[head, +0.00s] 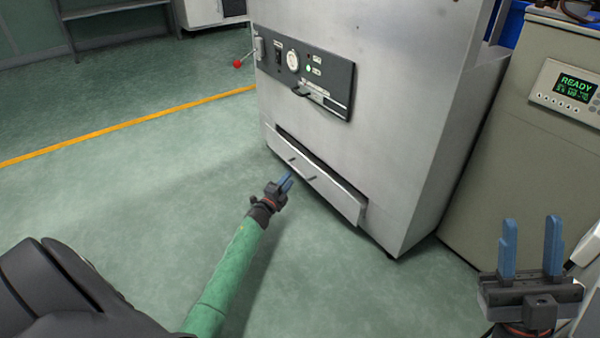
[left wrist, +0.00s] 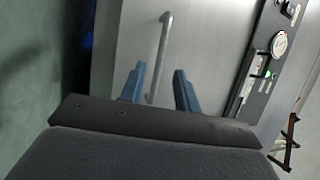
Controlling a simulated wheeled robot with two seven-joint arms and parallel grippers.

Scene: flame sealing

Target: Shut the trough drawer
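The trough drawer (head: 337,197) is a low, wide metal drawer at the bottom of the grey cabinet. It stands part-way out, with a dark gap along its top edge. Its bar handle (left wrist: 163,50) runs along the front face in the left wrist view. My left gripper (head: 288,174) is at the drawer front, close to the handle. In the left wrist view its two blue fingers (left wrist: 158,84) are apart, with the handle's lower end between them in the picture. I cannot tell whether they touch it. My right gripper (head: 531,222) is open and empty at the lower right, away from the drawer.
The grey cabinet (head: 405,95) carries a dark control panel (head: 305,78) and a red-knobbed lever (head: 238,63). A beige machine with a READY display (head: 572,88) stands to its right. The green floor (head: 120,190) left of the cabinet is clear, crossed by a yellow line.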

